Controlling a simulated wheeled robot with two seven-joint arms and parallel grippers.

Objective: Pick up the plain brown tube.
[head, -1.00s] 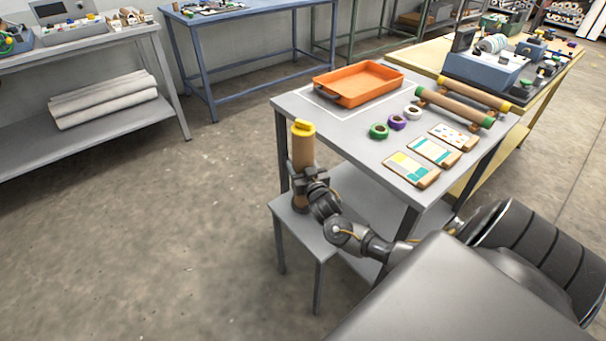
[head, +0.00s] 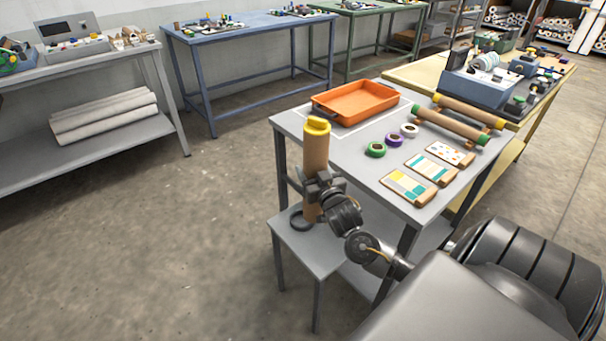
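The brown tube (head: 316,150) stands upright with a yellow cap on its top end. My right gripper (head: 318,188) is shut around its lower part. The tube's bottom end is near a dark ring (head: 301,220) on the low grey stand (head: 318,253), and appears slightly above and right of it. Two other brown tubes lie on the grey table: one with yellow ends (head: 468,111) and one with green ends (head: 449,126). My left gripper is not in view.
The grey table (head: 340,158) beside the stand holds an orange tray (head: 357,103), several tape rolls (head: 394,140) and sample cards (head: 430,167). A yellow bench (head: 420,72) with machinery stands behind it. The floor to the left is clear.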

